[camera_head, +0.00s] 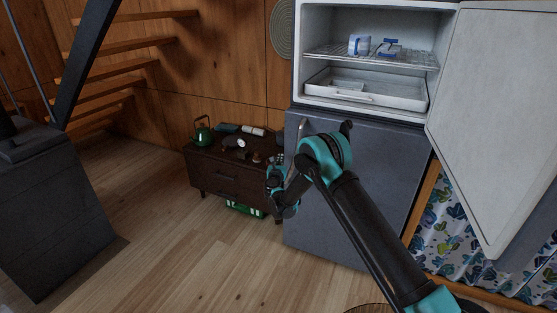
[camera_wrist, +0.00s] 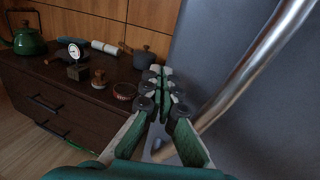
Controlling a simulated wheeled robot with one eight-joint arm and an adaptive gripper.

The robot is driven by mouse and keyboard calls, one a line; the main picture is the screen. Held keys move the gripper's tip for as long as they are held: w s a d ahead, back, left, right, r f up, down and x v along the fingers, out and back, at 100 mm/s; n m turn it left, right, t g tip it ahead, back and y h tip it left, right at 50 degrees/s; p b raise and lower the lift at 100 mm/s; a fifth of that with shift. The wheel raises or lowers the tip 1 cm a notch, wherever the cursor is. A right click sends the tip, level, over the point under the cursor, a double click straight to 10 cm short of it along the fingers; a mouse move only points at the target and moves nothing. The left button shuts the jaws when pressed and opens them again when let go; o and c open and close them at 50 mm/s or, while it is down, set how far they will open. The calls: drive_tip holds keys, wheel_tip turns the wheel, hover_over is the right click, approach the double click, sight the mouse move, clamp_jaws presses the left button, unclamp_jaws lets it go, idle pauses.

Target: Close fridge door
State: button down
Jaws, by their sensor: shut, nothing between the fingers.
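The fridge (camera_head: 345,220) stands at right of centre in the head view. Its upper door (camera_head: 495,115) is wide open, swung out to the right with its pale inner face showing. The lower grey door is shut; its surface (camera_wrist: 270,115) fills the right of the wrist view, with a curved metal handle (camera_wrist: 255,70) running across it. My gripper (camera_wrist: 162,82) is shut and empty, just left of the handle. In the head view my gripper (camera_head: 277,180) is partly hidden by my arm, by the fridge's lower left edge. Whether it touches the fridge is unclear.
A dark low cabinet (camera_head: 215,177) with a green kettle (camera_head: 202,132) and small items stands left of the fridge. Wooden floor (camera_head: 200,265) is clear at front left.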

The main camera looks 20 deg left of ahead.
drive_tip(key=s+a+v, duration=0.1)
drive_tip(key=a+v, duration=0.1)
drive_tip(key=v, duration=0.8)
drive_tip(key=w+d+r+n+g+y, duration=0.1)
drive_tip(key=d+r+n+y, duration=0.1)
drive_tip(key=d+r+n, duration=0.4)
drive_tip(key=w+d+r+n+y, duration=0.15)
drive_tip(key=r+n, duration=0.25)
drive_tip(key=r, duration=0.4)
drive_tip(key=w+d+r+n+g+y, duration=0.1)
drive_tip(key=d+r+n+y, duration=0.1)
drive_tip(key=d+r+n, duration=0.4)
drive_tip(key=s+d+r+n+g, duration=0.25)
drive_tip(key=s+d+n, duration=0.2)
drive_tip(key=d, duration=0.25)
drive_tip(key=s+d+f+n+g+h, duration=0.3)
drive_tip(key=s+d+f+n, duration=0.1)
drive_tip(key=s+d, duration=0.7)
drive_tip(key=s+d+f+n+g+h, duration=0.3)
drive_tip(key=s+d+f+n, duration=0.1)
drive_tip(key=s+d, duration=0.8)
drive_tip(key=s+d+f+n+g+h, duration=0.3)
drive_tip(key=s+d+f+n, duration=0.2)
drive_tip(key=s+d, duration=0.7)
drive_tip(key=shift+d+f, duration=0.9)
drive_tip(key=shift+d, duration=0.25)
drive_tip(key=shift+s+h, duration=0.1)
drive_tip(key=shift+h, duration=0.15)
